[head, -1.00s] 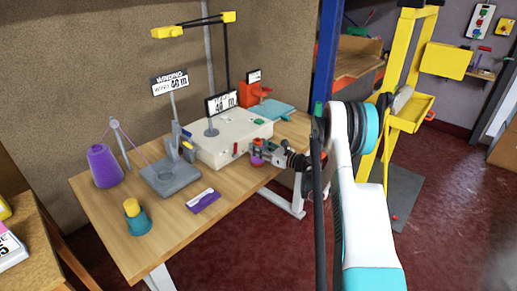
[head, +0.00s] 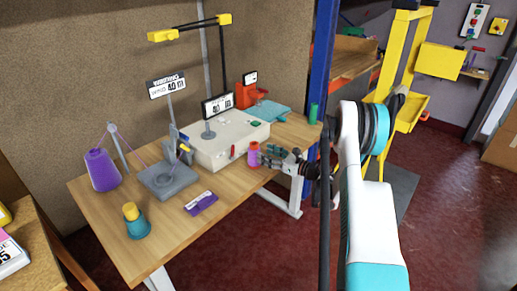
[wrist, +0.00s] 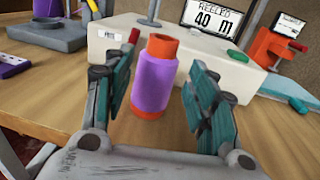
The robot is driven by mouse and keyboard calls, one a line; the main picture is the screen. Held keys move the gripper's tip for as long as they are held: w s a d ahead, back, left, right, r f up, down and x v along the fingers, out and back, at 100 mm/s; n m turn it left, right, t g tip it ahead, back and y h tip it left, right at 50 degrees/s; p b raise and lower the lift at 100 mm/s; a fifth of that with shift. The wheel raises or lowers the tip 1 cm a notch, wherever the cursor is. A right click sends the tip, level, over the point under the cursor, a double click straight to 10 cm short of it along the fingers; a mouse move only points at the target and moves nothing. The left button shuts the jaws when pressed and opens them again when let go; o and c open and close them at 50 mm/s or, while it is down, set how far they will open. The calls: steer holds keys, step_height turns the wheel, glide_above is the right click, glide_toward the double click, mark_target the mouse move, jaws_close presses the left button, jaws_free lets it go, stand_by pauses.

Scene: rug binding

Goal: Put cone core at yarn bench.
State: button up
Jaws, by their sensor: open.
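An orange core with a purple wrap (head: 253,155), which I take for the cone core, stands upright on the wooden yarn bench (head: 170,222). It is near the bench's front edge, before the cream winder box. In the wrist view the purple-wrapped core (wrist: 153,86) stands between and just beyond the fingertips, with a visible gap on each side. My gripper (head: 271,155) is open and empty, just right of the core in the head view. The open fingers also show in the wrist view (wrist: 154,98).
The cream winder box (head: 232,143) stands close behind the core. A purple cone (head: 102,170), a grey stand (head: 168,182), a teal cup-like piece with a yellow top (head: 137,222) and a purple card (head: 201,203) lie leftward. A blue post (head: 325,65) rises at right.

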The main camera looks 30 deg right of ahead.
steer(key=p+v, duration=0.1)
steer(key=v, duration=0.4)
steer(key=shift+s+d, duration=0.15)
steer(key=shift+s, duration=0.15)
steer(key=shift+r, duration=0.1)
